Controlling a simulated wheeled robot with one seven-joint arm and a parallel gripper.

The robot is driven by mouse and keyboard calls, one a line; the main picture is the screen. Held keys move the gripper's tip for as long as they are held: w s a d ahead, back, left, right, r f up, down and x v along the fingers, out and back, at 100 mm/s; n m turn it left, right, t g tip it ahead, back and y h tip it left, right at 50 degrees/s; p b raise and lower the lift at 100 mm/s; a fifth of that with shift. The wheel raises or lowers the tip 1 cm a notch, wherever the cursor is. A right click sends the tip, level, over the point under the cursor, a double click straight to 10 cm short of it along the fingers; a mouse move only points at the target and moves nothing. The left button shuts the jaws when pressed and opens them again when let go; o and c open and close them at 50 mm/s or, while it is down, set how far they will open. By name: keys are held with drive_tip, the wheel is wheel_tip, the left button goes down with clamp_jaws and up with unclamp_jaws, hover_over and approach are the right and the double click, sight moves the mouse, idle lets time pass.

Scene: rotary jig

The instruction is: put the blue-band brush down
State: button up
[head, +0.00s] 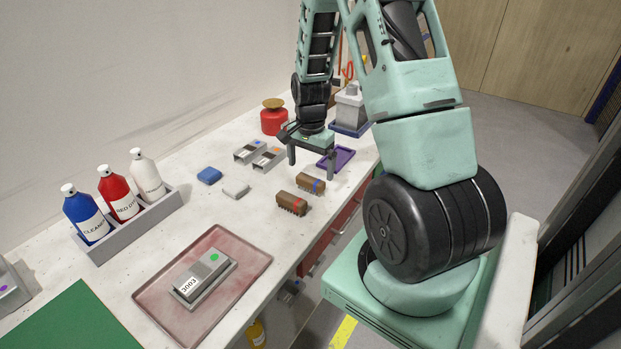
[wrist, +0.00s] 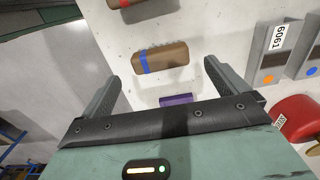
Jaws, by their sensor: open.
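The blue-band brush (head: 317,187), a brown block with a blue band, lies on the white bench top near its front edge. It also shows in the wrist view (wrist: 170,57), just beyond the fingertips and clear of both fingers. My gripper (head: 311,163) is open and empty, above the bench and a little behind the brush. Its two fingers (wrist: 160,72) stand wide apart in the wrist view. The similar red-band brush (head: 291,206) lies just nearer in the head view, apart from the blue-band one.
A purple tray (head: 343,154) lies beyond the brushes. Grey blocks (head: 268,158), a red weight-like pot (head: 273,121), a blue sponge-like piece (head: 209,175) and a pale piece (head: 236,190) stand around. A pinkish tray (head: 247,269) holds a labelled part nearer. Bottles stand in a rack (head: 130,226) at left.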

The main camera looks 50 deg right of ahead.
sight(311, 179)
wheel_tip(311, 179, up, 6)
drive_tip(key=s+a+r+n+y, duration=0.1)
drive_tip(key=a+r+n, duration=0.35)
drive_tip(key=a, duration=0.95)
drive_tip(key=a+r+n, duration=0.1)
drive_tip(key=a+n, duration=0.7)
drive_tip(key=a, duration=0.6)
drive_tip(key=s+a+r+n, duration=0.2)
drive_tip(key=s+a+n, duration=1)
drive_tip(key=s, duration=0.4)
drive_tip(key=shift+a+b, duration=0.3)
drive_tip(key=shift+a, duration=0.05)
drive_tip(key=shift+w+r, duration=0.1)
